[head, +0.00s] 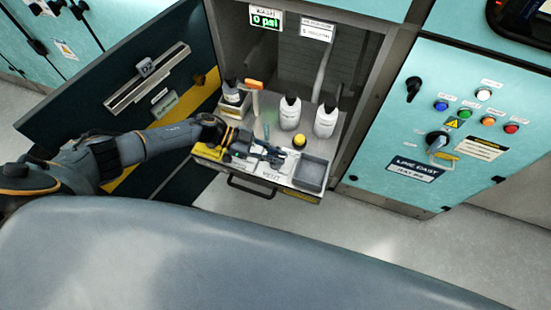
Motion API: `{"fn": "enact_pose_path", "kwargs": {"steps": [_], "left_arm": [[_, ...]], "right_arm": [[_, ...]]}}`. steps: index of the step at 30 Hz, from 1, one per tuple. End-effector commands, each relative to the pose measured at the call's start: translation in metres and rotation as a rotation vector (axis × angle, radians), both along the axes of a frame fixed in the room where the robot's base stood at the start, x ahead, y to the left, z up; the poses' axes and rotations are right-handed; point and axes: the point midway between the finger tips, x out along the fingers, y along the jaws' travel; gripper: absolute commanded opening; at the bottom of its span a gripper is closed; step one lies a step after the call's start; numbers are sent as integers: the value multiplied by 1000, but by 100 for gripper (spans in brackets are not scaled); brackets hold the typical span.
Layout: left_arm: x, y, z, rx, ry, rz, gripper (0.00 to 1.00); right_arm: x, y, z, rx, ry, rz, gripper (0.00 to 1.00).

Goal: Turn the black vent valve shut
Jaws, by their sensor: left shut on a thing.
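The pull-out shelf (300,189) of the open cabinet carries a small label reading VENT (270,176) near its front edge. My left arm reaches in from the left, and my left gripper (270,153) is low over the shelf, just behind that label. It is shut on a dark part there, which appears to be the black vent valve (277,162). The gripper hides most of the valve, so how far its handle is turned cannot be told. My right gripper is not in view.
Two white bottles (290,114) with black caps, a yellow-topped item (300,141) and an orange-headed tool (253,85) stand behind. A grey tray (312,172) is at the right. The open door (110,95) is left. A display (266,18) reads 0 psi.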

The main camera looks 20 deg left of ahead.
Motion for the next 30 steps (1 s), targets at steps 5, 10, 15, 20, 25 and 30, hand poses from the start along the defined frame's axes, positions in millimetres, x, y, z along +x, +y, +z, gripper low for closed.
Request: {"fn": "enact_pose_path", "kwargs": {"steps": [5, 10, 15, 20, 25, 30], "left_arm": [[1, 0, -3, 1, -2, -83, 0], [0, 0, -2, 1, -1, -129, 0], [0, -1, -1, 0, 0, -146, 0], [-1, -1, 0, 0, 0, -149, 0], [-1, -1, 0, 0, 0, -149, 0], [-1, -1, 0, -1, 0, -148, 38]], "right_arm": [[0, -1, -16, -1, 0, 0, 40], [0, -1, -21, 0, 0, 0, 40], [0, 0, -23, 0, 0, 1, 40], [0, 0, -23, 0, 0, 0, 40], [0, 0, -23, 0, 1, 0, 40], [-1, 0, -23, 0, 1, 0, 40]]}}
